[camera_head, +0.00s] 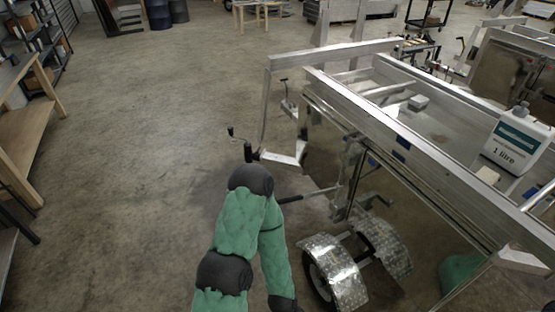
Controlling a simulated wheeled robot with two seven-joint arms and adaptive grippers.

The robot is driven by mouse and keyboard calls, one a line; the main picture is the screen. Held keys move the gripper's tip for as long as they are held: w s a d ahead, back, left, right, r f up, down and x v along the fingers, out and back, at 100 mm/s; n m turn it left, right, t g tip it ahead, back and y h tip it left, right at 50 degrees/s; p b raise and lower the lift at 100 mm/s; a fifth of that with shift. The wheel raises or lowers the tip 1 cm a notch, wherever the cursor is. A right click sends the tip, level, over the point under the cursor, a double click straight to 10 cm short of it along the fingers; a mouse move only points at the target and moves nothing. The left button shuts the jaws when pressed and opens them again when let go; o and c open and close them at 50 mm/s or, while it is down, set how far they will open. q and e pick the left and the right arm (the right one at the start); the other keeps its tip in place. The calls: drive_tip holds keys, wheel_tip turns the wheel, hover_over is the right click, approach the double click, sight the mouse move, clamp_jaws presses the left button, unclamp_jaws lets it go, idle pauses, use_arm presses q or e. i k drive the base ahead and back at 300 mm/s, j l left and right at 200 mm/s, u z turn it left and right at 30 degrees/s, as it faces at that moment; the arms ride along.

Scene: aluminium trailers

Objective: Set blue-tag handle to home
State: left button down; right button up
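Small blue patches (401,148) sit on the near side rail of the aluminium trailer (440,178). I cannot tell which handle carries the blue tag. A crank handle with a black knob (231,132) stands at the trailer's front left corner. A similar smaller crank (284,81) is farther back. A thin bar (315,193) sticks out left from under the trailer, its left end close to my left arm. My green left arm bends in front of the trailer, its forearm running down out of the frame. Neither gripper shows.
Chequer-plate mudguards (334,268) and wheels stand below the trailer, right of my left arm. A white one-litre bottle (516,138) stands on the trailer. A wooden workbench (28,105) is at the left. The concrete floor (150,130) between is clear.

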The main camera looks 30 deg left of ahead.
sight(338, 189)
drive_tip(key=u, duration=0.7)
drive_tip(key=i+j+z, duration=0.45)
drive_tip(key=j, duration=0.15)
drive_tip(key=i+j+z, duration=0.25)
drive_tip(key=j+z, duration=0.2)
drive_tip(key=j, duration=0.2)
drive_tip(key=i+j+z, duration=0.2)
drive_tip(key=j+z, duration=0.25)
drive_tip(key=j, duration=0.3)
drive_tip(key=j+z, duration=0.45)
drive_tip(key=j, duration=0.35)
drive_tip(key=j+z, duration=0.45)
drive_tip(key=j, duration=0.4)
drive_tip(key=k+j+z, duration=0.15)
drive_tip(key=j, duration=0.2)
drive_tip(key=k+j+z, duration=0.35)
drive_tip(key=j, duration=0.25)
